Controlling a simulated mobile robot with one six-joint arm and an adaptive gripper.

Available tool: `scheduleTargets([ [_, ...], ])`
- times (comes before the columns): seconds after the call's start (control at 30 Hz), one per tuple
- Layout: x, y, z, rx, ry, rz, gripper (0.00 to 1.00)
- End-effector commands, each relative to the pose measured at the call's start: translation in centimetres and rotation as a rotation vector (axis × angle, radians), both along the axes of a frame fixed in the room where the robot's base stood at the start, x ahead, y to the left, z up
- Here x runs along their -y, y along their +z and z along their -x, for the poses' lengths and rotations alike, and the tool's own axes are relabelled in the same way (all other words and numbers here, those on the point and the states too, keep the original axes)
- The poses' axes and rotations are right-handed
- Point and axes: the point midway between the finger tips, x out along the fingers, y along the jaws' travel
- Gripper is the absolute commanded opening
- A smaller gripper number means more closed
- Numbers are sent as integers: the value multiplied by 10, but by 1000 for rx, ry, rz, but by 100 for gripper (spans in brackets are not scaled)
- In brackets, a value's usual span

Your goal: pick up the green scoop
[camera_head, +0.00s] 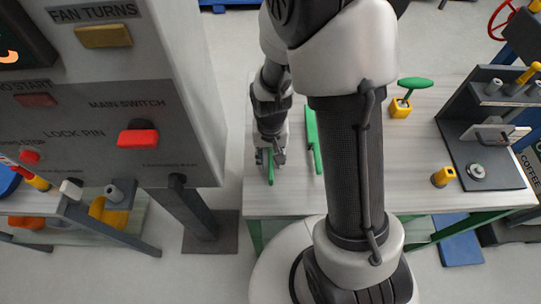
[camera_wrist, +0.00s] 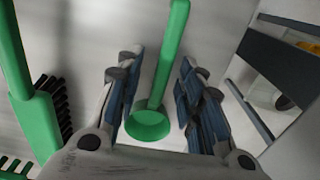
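The green scoop (camera_wrist: 149,125) lies on the light table, its round bowl nearest my gripper in the wrist view and its long handle running up and slightly right. My gripper (camera_wrist: 160,78) is open, with one finger on each side of the scoop and gaps visible between fingers and scoop. In the head view, my gripper (camera_head: 267,156) is low over the left part of the table. A green part of the scoop (camera_head: 271,176) shows at its fingers; the rest is hidden. I cannot tell the exact height of the fingers.
A green brush (camera_wrist: 40,122) with black bristles lies left of the scoop; it also shows in the head view (camera_head: 313,140). A yellow block with a green handle (camera_head: 400,107) stands farther right. A grey switch panel (camera_head: 95,130) rises left of the table (camera_head: 400,180).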

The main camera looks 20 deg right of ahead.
Motion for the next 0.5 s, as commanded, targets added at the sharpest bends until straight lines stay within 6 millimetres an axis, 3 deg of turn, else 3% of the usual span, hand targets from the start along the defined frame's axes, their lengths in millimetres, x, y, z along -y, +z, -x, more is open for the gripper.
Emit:
scheduleTargets([
  [0.5,0,1,0,0,0,0,4],
])
